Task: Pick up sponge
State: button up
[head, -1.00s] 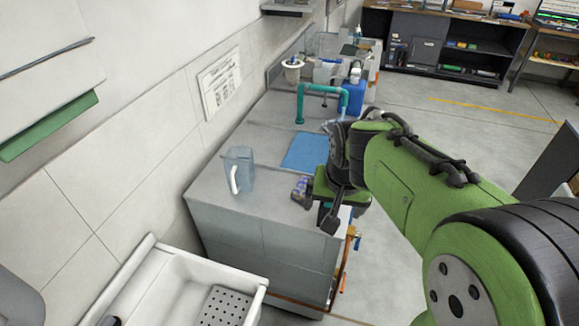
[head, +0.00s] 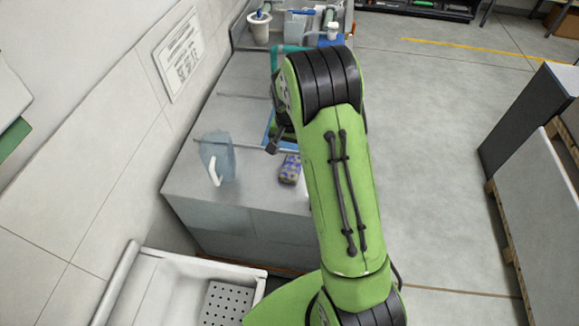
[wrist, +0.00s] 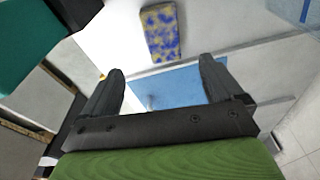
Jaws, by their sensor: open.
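The sponge (head: 290,169), blue and yellowish-tan mottled, lies on the grey counter near its front edge, just left of my arm. In the wrist view the sponge (wrist: 161,32) lies ahead of my gripper (wrist: 162,74), above the gap between the two dark fingers and apart from them. The fingers are spread, with nothing between them. In the head view my arm hides most of my gripper; a dark finger shows left of the arm, farther back than the sponge.
A clear bluish jug (head: 217,158) with a white handle stands left of the sponge on the counter (head: 251,190). A blue mat (wrist: 180,85) lies beyond my fingers in the wrist view. A white sink (head: 190,275) is in front. Open floor (head: 430,150) lies right.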

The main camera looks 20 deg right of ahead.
aim_at(291, 166)
jog(key=f, duration=0.4)
jog(key=w+f, duration=0.1)
jog(key=f, duration=0.1)
jog(key=shift+d+f, duration=0.3)
jog(key=shift+f, duration=0.1)
notch_tip(291, 166, down, 4)
jog(key=shift+w+f, duration=0.1)
jog(key=shift+w, duration=0.05)
jog(key=shift+w+f, duration=0.15)
jog(key=shift+f, duration=0.25)
jog(key=shift+c, duration=0.7)
jog(key=c, duration=0.9)
notch_tip(291, 166, up, 10)
jog(key=shift+r, duration=0.1)
jog(key=o, duration=0.4)
jog(key=c, duration=0.3)
